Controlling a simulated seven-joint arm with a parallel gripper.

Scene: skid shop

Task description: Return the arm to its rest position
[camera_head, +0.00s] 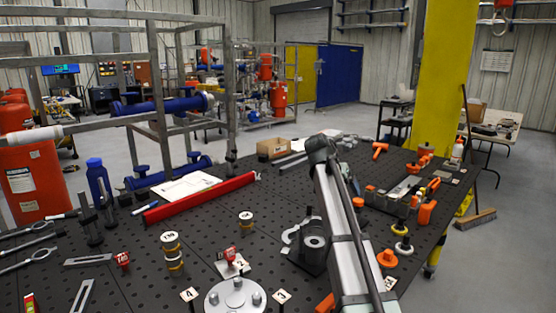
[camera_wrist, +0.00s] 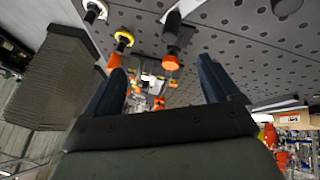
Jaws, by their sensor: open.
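My arm (camera_head: 345,230) rises from the bottom edge of the head view, a pale link with a dark joint at its upper end, standing over the black perforated table (camera_head: 130,235). I cannot make out my gripper in the head view. In the wrist view my gripper (camera_wrist: 160,75) shows two dark blue fingers spread apart, with nothing held between them. Beyond the fingers, an orange-tipped dark piece (camera_wrist: 171,45) and a yellow-ringed piece (camera_wrist: 124,39) show against the grey perforated surface. I cannot tell the gripper's height above it.
A dark cylinder in a bracket (camera_head: 314,242) stands close left of my arm. Orange clamps (camera_head: 427,213) and an orange knob (camera_head: 387,258) are to its right. A red beam (camera_head: 200,197), a blue bottle (camera_head: 98,180) and stacked yellow-banded parts (camera_head: 172,250) stand left. A yellow column (camera_head: 445,80) rises behind.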

